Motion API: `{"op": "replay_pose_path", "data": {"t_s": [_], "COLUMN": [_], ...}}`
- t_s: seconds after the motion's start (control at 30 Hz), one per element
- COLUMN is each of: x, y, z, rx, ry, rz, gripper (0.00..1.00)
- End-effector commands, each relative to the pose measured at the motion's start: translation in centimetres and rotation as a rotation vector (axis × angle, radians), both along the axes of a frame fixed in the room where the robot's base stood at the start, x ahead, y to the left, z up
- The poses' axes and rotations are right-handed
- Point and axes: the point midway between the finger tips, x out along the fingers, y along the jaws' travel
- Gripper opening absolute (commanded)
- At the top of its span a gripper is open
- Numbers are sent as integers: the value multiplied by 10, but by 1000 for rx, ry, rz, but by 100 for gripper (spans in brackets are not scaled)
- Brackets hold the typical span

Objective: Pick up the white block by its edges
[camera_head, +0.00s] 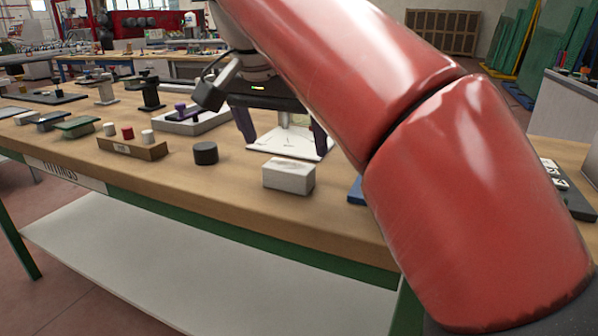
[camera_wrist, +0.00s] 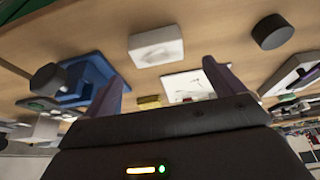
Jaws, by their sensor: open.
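The white block (camera_head: 288,176) sits on the wooden table near its front edge, with grey marks on its front side. In the wrist view the white block (camera_wrist: 156,47) lies beyond my fingertips, roughly centred between them. My gripper (camera_head: 283,140) is open and empty, with its two dark purple fingers pointing down behind the block in the head view. The fingers (camera_wrist: 161,72) are spread apart in the wrist view and do not touch the block.
A black cylinder (camera_head: 206,153) stands left of the block. A white plate with dark marks (camera_head: 270,148) lies behind it, below my gripper. A blue item (camera_head: 355,190) is to the right, partly hidden by my arm. A wooden holder with pegs (camera_head: 132,148) is farther left.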

Motion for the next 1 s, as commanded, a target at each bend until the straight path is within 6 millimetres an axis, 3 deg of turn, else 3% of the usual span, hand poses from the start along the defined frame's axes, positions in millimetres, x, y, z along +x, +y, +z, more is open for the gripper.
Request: {"op": "replay_pose_path", "data": {"t_s": [0.4,0.7,1.0], "x": [12,15,15], "y": [-7,-8,-8], "z": [-55,-59,-59], "rx": [-1,1,1], "ry": [0,0,0], "rz": [1,0,1], "gripper": [94,94,56]}}
